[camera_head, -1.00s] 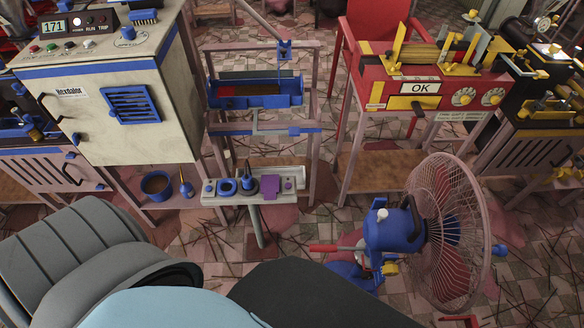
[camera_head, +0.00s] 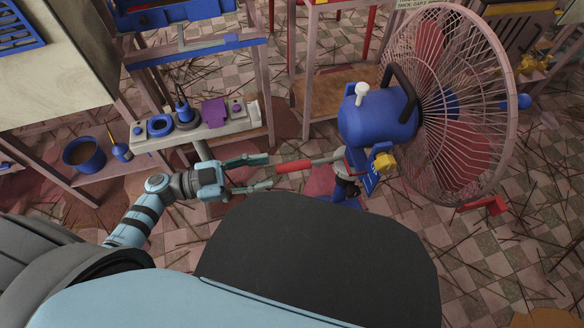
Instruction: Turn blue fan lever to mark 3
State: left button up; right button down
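The blue fan (camera_head: 378,114) stands right of the middle, with a pink wire cage. Its lever is a grey bar with a red grip (camera_head: 293,166), sticking out to the left from the fan's stand. My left gripper (camera_head: 270,171) is open, its two fingers pointing right, one on the upper side and one on the lower side, with the tips at the left end of the red grip. I cannot tell whether they touch it. A yellow knob (camera_head: 384,161) sits by the lever's pivot. No mark numbers can be read. My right gripper is not in view.
A grey tray (camera_head: 222,126) with blue and purple parts stands just behind my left gripper. A blue pot (camera_head: 84,155) sits on a low shelf at left. Machine frames stand along the back. Tiled floor strewn with dark sticks is open at lower right.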

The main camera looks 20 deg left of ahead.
aim_at(286, 168)
pick_arm(q)
jog(key=b+x, duration=0.1)
jog(key=x, duration=0.6)
jog(key=shift+w+d, duration=0.2)
jog(key=shift+d, duration=0.15)
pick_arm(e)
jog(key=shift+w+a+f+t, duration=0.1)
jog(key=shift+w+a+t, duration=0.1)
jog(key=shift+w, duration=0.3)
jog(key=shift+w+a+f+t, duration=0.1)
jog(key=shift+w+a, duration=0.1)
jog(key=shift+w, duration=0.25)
pick_arm(q)
grip_shut()
